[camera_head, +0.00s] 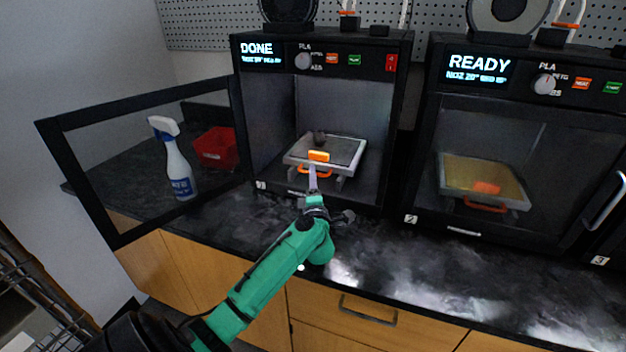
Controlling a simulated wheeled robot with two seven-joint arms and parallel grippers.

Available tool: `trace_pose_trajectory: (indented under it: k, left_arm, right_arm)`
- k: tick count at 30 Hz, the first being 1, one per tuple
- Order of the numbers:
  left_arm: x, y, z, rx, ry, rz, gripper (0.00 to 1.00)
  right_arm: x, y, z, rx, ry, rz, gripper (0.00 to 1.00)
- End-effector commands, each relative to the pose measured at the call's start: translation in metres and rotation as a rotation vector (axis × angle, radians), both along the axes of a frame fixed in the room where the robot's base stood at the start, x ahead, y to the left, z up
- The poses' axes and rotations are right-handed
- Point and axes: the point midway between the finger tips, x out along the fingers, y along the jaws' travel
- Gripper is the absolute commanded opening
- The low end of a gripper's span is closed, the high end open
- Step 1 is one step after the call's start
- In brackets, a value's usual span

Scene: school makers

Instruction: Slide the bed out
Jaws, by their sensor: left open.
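The bed (350,153) is a grey plate with a light rim inside the left printer (240,160), whose door (85,185) stands open to the left. An orange handle (305,170) is on the bed's front edge, partly hidden by my gripper. My left gripper (312,175) is at the printer opening, its fingers pointing at the handle. Whether it touches the handle cannot be told. My right gripper is not in view.
A second printer (435,150) marked READY stands to the right, door closed, with a bed inside. A spray bottle (178,165) and a red bin (216,148) stand behind the open door. The dark counter (440,270) in front is clear.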

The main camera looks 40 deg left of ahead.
Motion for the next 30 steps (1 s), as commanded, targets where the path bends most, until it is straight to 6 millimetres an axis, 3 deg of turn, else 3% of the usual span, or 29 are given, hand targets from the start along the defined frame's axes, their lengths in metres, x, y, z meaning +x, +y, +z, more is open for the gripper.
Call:
trace_pose_trajectory:
  k: [5, 8, 9, 30]
  left_arm:
    - [-0.0001, -0.0001, 0.0, 0.0, 0.0, 0.0, 0.42]
    - [-0.0002, -0.0003, 0.0, 0.0, 0.0, 0.0, 0.04]
    - [-0.0002, -0.0003, -0.0001, 0.0, 0.0, 0.0, 0.0]
    - [-0.0004, -0.0008, -0.0009, 0.0, 0.001, -0.001, 0.0]
  right_arm:
    - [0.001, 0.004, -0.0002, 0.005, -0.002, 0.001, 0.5]
    - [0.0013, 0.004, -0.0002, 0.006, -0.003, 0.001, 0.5]
    - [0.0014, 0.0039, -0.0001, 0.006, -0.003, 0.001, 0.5]
    - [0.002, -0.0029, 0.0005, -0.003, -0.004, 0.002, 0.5]
